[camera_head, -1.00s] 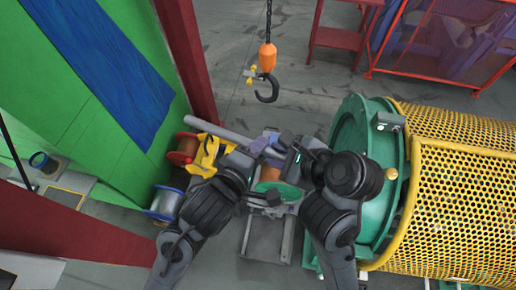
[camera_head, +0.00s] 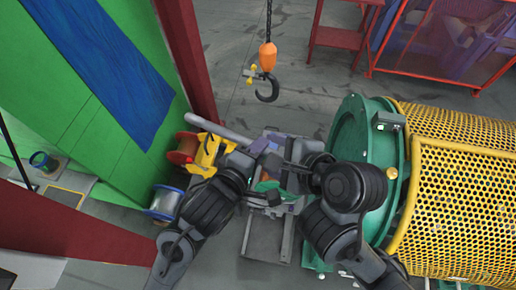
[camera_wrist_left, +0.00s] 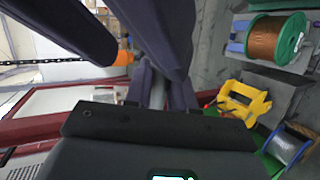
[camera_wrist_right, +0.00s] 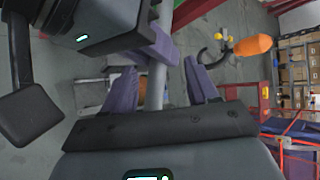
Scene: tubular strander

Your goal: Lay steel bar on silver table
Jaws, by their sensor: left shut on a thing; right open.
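The steel bar (camera_head: 212,128) is a plain grey rod, held off the floor and slanting out to the upper left in the head view. My left gripper (camera_head: 256,147) is shut on it; in the left wrist view the bar (camera_wrist_left: 157,90) shows between the dark fingers. My right gripper (camera_wrist_right: 160,88) is open, with the bar (camera_wrist_right: 157,75) passing between its parted fingers in the right wrist view; whether they touch it is unclear. A grey metal stand (camera_head: 263,238) lies below my arms; I cannot tell whether it is the silver table.
A green-flanged copper spool (camera_wrist_left: 277,40), a yellow bracket (camera_head: 207,155) and a silver wire spool (camera_head: 164,203) are below. A crane hook (camera_head: 267,88) hangs ahead. The green and yellow strander (camera_head: 450,190) stands right, a red post (camera_head: 188,60) left.

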